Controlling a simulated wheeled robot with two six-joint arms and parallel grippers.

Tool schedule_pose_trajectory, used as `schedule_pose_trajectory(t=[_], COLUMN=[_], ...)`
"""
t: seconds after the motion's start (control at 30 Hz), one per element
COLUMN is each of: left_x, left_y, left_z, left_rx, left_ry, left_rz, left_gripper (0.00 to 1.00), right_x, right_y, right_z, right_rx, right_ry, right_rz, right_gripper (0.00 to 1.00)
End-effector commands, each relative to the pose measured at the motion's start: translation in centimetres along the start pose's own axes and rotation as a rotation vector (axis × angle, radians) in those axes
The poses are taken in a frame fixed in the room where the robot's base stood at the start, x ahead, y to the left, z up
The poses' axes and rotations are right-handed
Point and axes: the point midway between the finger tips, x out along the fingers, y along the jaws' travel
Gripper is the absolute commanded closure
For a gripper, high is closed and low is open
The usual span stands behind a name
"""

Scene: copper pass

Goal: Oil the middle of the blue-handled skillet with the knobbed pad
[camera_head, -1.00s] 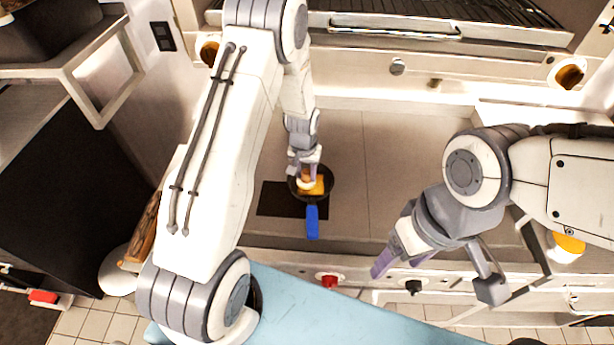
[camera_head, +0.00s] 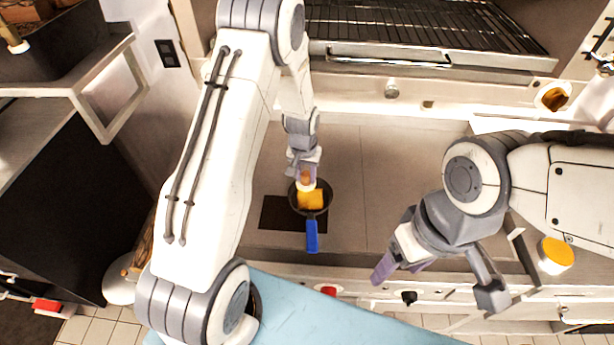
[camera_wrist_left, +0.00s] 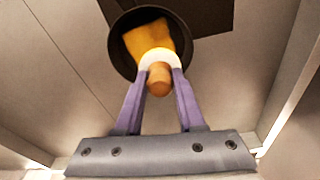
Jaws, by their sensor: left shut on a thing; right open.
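The dark round skillet (camera_head: 325,205) sits on the grey counter, its blue handle (camera_head: 312,236) pointing toward me. A flat yellow patch (camera_head: 311,200) lies in it. My left gripper (camera_head: 305,174) is shut on the brown knob of the pad (camera_head: 306,186), whose base is white. The pad is over the skillet's far part; I cannot tell whether it touches. In the left wrist view the fingers (camera_wrist_left: 160,85) pinch the knob (camera_wrist_left: 159,79), with the yellow patch (camera_wrist_left: 145,36) beyond the pad. My right gripper (camera_head: 435,280) is open and empty at the counter's front edge.
A dark flat square (camera_head: 278,213) lies under the skillet. A white tub with a yellow top (camera_head: 556,254) stands at the right. A barred grill rack (camera_head: 430,30) is behind. The counter (camera_head: 385,165) right of the skillet is clear.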

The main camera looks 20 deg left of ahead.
Motion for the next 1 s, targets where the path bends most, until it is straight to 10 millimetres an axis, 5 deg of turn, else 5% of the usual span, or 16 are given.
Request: schedule_pose_trajectory(t=[0.27,0.63,1.0], left_x=[-0.1,-2.9,-2.9], left_y=[0.0,0.0,0.0], left_z=[0.0,-0.3,-0.3], left_rx=[0.000,0.000,0.000], left_ry=[-0.001,-0.001,-0.001], left_rz=[0.000,0.000,0.000], left_gripper=[1.00,1.00,1.00], right_x=[0.0,-2.2,-2.1], right_y=[0.0,-0.2,-0.1], right_z=[0.0,-0.1,-0.1], right_rx=[0.000,0.000,0.000], right_ry=[0.000,0.000,0.000], right_rz=[0.000,0.000,0.000], right_gripper=[0.31,0.31,0.31])
